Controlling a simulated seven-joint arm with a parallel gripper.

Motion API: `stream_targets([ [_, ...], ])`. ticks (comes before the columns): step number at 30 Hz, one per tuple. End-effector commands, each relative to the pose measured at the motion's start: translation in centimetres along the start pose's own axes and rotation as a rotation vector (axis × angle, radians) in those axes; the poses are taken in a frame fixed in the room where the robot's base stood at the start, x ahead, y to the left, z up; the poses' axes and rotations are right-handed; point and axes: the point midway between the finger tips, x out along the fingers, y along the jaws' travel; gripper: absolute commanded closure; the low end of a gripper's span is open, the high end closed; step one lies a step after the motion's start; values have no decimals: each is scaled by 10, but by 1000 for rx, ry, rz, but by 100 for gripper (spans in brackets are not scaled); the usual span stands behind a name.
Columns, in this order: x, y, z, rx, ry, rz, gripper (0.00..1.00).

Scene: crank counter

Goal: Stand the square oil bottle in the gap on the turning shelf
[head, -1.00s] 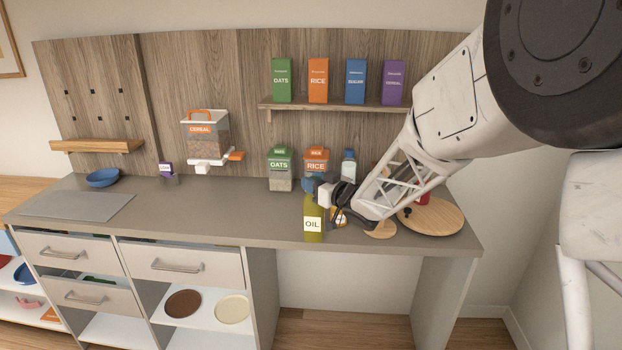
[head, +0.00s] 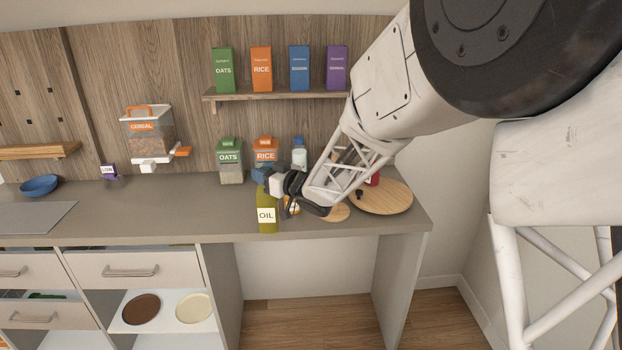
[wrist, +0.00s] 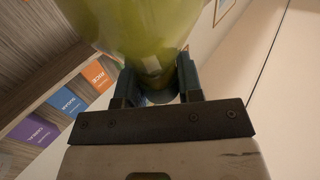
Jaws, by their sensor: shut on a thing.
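The square oil bottle (head: 267,216) is olive green with a white OIL label. It shows upright near the counter's front edge in the head view. My gripper (head: 268,180) is shut on its upper part, and in the wrist view the green bottle (wrist: 140,35) fills the space between the two fingers (wrist: 160,85). I cannot tell whether its base touches the counter. The turning shelf (head: 388,198) is a round wooden disc at the counter's right end. My arm hides part of it and most of what stands on it; a red item (head: 373,179) shows there. The gap cannot be made out.
A smaller wooden round (head: 334,212) lies between the bottle and the turning shelf. OATS (head: 230,162) and RICE (head: 265,152) containers and a pale bottle (head: 299,155) stand behind. A wall shelf (head: 280,95) holds several boxes. The counter's left middle (head: 150,205) is clear.

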Motion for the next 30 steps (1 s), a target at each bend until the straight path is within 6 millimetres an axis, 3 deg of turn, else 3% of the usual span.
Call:
stream_targets([
  [5,-2,4,-2,-1,2,9,100],
  [11,-14,22,-4,-4,4,54,100],
  [20,-58,82,-12,-9,8,209,100],
  [30,-129,156,-22,-11,9,422,100],
])
